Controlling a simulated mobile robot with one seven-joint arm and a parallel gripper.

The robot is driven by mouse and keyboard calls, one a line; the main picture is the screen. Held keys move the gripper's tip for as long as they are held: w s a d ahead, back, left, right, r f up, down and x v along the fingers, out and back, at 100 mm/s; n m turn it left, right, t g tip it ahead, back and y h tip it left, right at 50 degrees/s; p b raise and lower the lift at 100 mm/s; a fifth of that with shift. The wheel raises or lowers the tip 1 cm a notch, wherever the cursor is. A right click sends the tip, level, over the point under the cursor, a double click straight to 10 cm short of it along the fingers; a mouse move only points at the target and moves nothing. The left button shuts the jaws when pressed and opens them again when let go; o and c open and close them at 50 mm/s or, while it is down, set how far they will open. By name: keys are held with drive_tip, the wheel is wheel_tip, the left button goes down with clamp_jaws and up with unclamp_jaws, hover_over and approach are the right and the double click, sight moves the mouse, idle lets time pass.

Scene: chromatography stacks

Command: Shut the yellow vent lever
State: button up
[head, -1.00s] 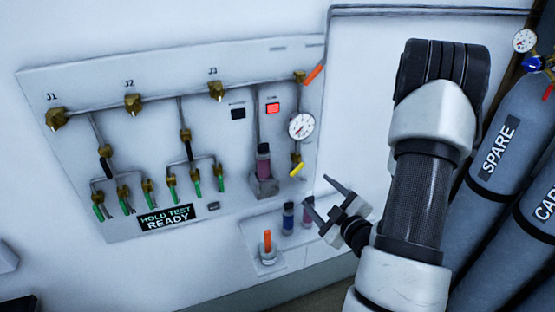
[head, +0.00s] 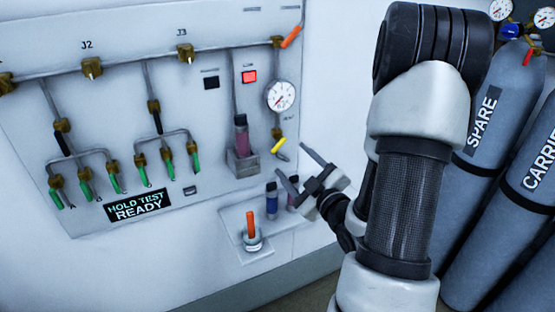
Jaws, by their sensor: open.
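The yellow vent lever (head: 278,146) sits on a brass valve (head: 276,133) below the round white gauge, at the right side of the wall panel. It slants, with its upper end to the right. My gripper (head: 291,161) is open and empty, with its two dark fingers pointing up and left. The fingertips appear just below and right of the lever in the head view. A gap shows between them and the lever; the depth between them is hard to tell.
The gauge (head: 280,96) and an orange lever (head: 291,37) are above. A vial in a holder (head: 243,163) is to the left. A small shelf (head: 232,222) below bears an orange-handled piece (head: 251,228) and vials (head: 271,200). Gas cylinders (head: 479,150) stand at right.

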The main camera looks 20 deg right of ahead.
sight(278, 146)
drive_tip(key=w, duration=0.3)
drive_tip(key=w+b, duration=0.1)
drive_tip(key=w, duration=0.2)
drive_tip(key=w+b, duration=0.1)
drive_tip(key=w, duration=0.3)
drive_tip(key=shift+w+a, duration=0.1)
drive_tip(key=shift+a, duration=0.15)
drive_tip(key=c, duration=1.1)
drive_tip(key=shift+o, duration=0.2)
drive_tip(key=shift+m+b, duration=0.3)
drive_tip(key=shift+b, duration=0.05)
drive_tip(key=m, duration=0.1)
drive_tip(key=m+b, duration=0.1)
drive_tip(key=m, duration=0.1)
drive_tip(key=shift+a+r, duration=0.1)
drive_tip(key=shift+r, duration=0.2)
drive_tip(key=shift+r+m, duration=0.25)
drive_tip(key=shift+m, duration=0.9)
drive_tip(key=shift+r+m, duration=0.2)
drive_tip(key=shift+m, duration=0.95)
